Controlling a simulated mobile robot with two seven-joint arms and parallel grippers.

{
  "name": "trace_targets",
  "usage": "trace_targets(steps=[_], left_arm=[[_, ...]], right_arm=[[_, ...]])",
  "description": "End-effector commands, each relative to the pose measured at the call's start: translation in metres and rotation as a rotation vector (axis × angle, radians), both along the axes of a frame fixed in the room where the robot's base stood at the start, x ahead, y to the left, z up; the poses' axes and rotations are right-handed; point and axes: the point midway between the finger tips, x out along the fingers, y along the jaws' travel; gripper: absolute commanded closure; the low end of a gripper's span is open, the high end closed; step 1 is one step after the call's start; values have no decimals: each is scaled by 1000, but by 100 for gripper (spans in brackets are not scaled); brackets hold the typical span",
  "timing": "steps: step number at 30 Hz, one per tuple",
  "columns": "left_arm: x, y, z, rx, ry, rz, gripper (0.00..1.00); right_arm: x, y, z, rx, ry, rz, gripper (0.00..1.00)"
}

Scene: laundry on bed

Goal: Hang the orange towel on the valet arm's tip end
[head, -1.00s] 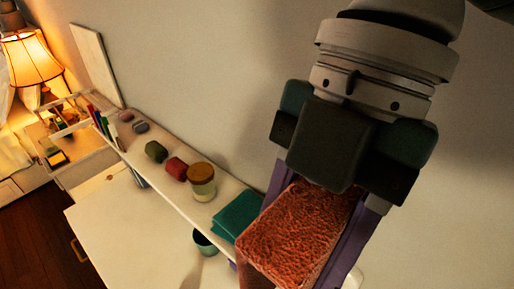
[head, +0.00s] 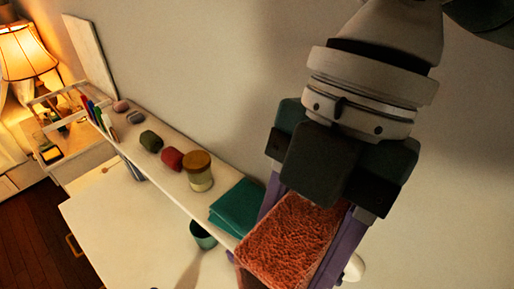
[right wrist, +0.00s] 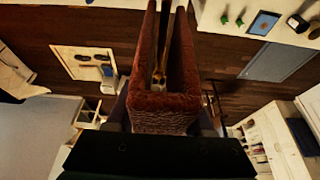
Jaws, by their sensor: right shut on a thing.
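My right gripper (head: 290,235) is shut on the orange towel (head: 285,240), a rough, red-orange cloth between its purple fingers. In the right wrist view the towel (right wrist: 165,103) is folded, with two long sides running away from the gripper and a gap between them. A thin, pale rod-like thing (right wrist: 159,75) shows in that gap; I cannot tell whether it is the valet arm or whether it touches the towel. I cannot make out the valet arm for certain in the head view. My left gripper is not in view.
A narrow shelf (head: 222,175) along the wall holds a jar (head: 198,172), a teal book (head: 237,207) and small items. A teal cup (head: 203,235) stands on the white desk (head: 120,225) below. A lit lamp (head: 27,52) is at far left. Wooden floor (right wrist: 125,20) shows below.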

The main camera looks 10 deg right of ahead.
Motion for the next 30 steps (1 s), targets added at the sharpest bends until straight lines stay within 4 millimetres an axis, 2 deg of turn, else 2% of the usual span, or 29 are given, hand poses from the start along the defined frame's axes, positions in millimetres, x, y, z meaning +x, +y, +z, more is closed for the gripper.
trace_targets(steps=[3,30], left_arm=[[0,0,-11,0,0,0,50],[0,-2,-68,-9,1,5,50]], right_arm=[[0,0,-14,-1,1,-1,100],[0,0,-93,0,0,1,100]])
